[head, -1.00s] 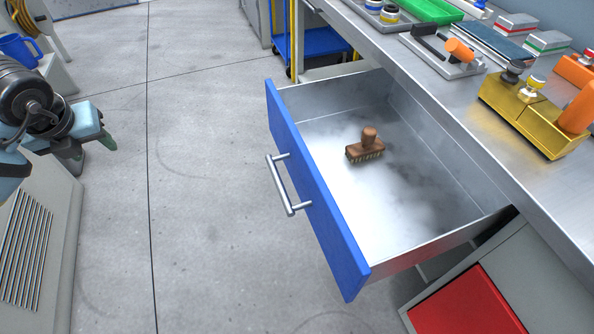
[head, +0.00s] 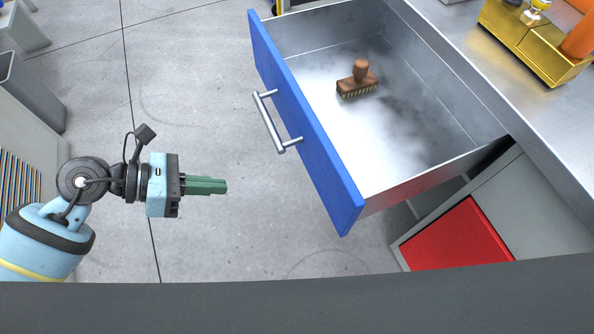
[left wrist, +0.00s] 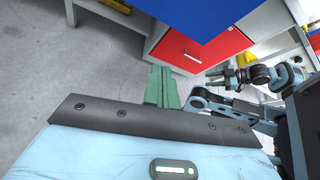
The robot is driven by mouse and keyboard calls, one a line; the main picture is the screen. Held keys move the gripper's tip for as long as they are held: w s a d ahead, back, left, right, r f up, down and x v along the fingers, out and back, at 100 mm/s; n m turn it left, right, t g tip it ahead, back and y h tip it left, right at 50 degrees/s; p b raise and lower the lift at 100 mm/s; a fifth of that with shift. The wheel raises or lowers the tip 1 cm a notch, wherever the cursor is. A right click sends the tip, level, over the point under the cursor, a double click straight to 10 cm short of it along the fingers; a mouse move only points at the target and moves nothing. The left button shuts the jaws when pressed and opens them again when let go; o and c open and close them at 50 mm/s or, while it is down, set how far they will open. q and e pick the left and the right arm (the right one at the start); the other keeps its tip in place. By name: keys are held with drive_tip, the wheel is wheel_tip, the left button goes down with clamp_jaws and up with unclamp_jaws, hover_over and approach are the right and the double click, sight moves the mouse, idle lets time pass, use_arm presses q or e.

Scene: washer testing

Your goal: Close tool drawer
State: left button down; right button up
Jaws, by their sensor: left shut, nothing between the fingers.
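The tool drawer (head: 300,115) has a blue front and a silver bar handle (head: 270,122). It stands pulled out from the metal workbench in the head view. A brown brush (head: 358,82) lies inside on the drawer floor (head: 385,150). My left gripper (head: 224,186) is shut and empty, its green fingers pointing right toward the blue front. It is left of and below the handle in the picture, apart from it. In the left wrist view its fingers (left wrist: 161,88) show below the blue drawer (left wrist: 195,20). My right gripper cannot be made out in the head view.
A red drawer front (head: 458,240) sits in the cabinet below the bench; it also shows in the left wrist view (left wrist: 190,50). A yellow tool block (head: 525,45) stands on the benchtop. Grey floor (head: 190,100) is clear between my left arm and the drawer.

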use_arm(q)
drive_tip(key=s+d+m+t+h, duration=0.1)
drive_tip(key=s+t+h, duration=0.1)
drive_tip(key=s+d+r+t+h, duration=0.1)
drive_tip(key=s+d+t+h, duration=0.1)
drive_tip(key=shift+r+m+h+b, duration=0.1)
drive_tip(key=shift+m+h+b, duration=0.25)
drive_tip(key=shift+m+h, duration=0.05)
drive_tip(key=p, duration=0.2)
approach(318, 170)
drive_tip(key=x, duration=0.5)
drive_tip(key=shift+d+r, duration=0.15)
drive_tip(key=shift+r, duration=0.05)
drive_tip(key=shift+x, duration=0.8)
drive_tip(key=shift+f, duration=0.1)
